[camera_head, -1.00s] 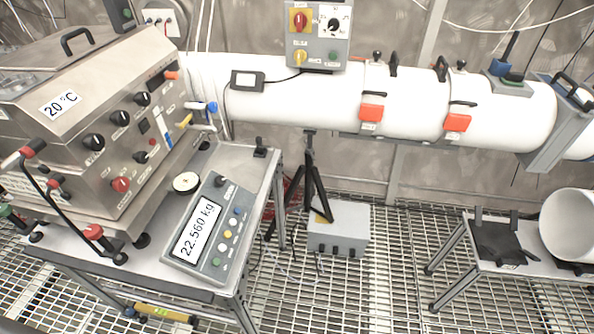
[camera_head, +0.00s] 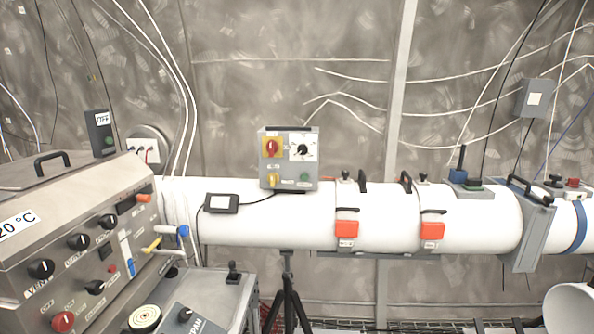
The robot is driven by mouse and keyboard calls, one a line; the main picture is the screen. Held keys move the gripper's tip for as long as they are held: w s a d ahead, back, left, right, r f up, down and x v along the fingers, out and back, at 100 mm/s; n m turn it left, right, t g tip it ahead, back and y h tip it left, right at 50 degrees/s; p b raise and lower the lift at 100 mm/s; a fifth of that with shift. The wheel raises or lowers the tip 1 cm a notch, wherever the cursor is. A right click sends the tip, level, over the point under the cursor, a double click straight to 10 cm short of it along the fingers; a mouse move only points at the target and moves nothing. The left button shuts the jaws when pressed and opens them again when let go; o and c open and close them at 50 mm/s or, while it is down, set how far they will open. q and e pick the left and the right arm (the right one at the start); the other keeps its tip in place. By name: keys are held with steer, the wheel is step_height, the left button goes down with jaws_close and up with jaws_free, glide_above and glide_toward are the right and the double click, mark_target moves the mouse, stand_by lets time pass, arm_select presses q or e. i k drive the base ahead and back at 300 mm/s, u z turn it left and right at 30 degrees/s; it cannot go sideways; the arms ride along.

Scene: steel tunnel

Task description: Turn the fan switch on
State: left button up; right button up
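No switch in view carries a readable fan label, so I cannot tell which one is the fan switch. A grey control box (camera_head: 289,170) sits on top of the white pipe. It has a red knob (camera_head: 271,147) on a yellow plate, a black dial (camera_head: 302,150) on a white plate, a yellow knob (camera_head: 272,181) and a green button (camera_head: 304,177). A dark switch box (camera_head: 101,132) marked "OFF" stands behind the steel machine at left. Neither of my grippers is in view.
The steel machine (camera_head: 80,215) with several knobs fills the left side. A steel table (camera_head: 215,290) stands beside it. The white pipe (camera_head: 400,205) with orange latches runs across the middle. A grey wall box (camera_head: 535,98) hangs at right. A black tripod (camera_head: 287,295) stands under the pipe.

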mark_target(272, 147)
steer(key=z, duration=0.45)
steer(key=k, duration=0.6)
steer(key=z, duration=1.15)
steer(key=i, duration=1.65)
steer(key=u, duration=1.25)
steer(key=i, duration=0.4)
steer(key=u, duration=0.3)
